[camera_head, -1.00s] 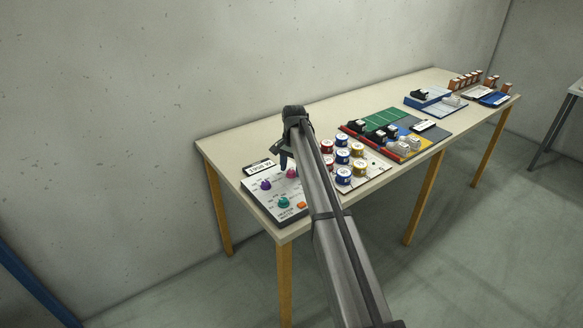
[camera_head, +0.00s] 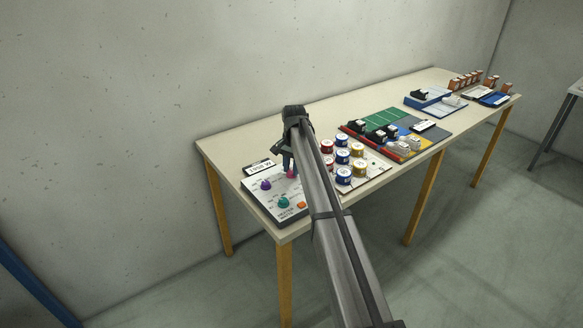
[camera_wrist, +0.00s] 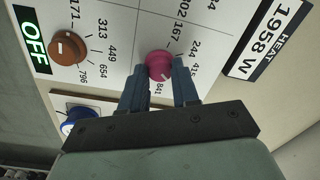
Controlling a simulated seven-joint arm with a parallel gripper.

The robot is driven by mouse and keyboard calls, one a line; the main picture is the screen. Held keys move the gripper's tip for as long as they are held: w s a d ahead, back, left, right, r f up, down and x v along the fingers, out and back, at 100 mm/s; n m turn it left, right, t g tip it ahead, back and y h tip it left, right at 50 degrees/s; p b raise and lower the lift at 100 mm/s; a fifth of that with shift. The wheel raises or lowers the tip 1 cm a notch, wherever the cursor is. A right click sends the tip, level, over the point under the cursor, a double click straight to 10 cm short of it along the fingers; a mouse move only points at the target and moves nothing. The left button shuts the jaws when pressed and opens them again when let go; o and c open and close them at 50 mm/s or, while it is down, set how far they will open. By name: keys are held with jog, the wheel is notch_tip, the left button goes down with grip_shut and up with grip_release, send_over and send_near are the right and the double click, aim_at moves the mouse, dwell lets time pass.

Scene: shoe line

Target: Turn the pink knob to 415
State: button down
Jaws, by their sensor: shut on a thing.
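The pink knob (camera_wrist: 159,64) sits on a white panel (camera_wrist: 110,15) with printed numbers around it, among them 167, 244, 415 and 841. My gripper (camera_wrist: 160,72) is shut on the knob, with one blue finger on each side of it. The knob's pointer is too small to read surely. In the head view the pink knob (camera_head: 291,174) is partly hidden by my gripper (camera_head: 289,165), which reaches down to it at the panel's far right side.
An orange-brown knob (camera_wrist: 68,48) and a green OFF sign (camera_wrist: 32,38) show in the wrist view. Purple (camera_head: 266,184) and teal (camera_head: 283,202) knobs share the panel. Several round tins (camera_head: 343,175) stand close on the right.

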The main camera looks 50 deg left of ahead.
jog(key=n, duration=0.3)
jog(key=shift+n, duration=2.2)
jog(key=c, duration=0.8)
grip_release()
jog(key=shift+r, duration=0.1)
jog(key=r, duration=1.3)
jog(key=shift+w+d+r, duration=0.15)
jog(key=shift+w+r, duration=0.2)
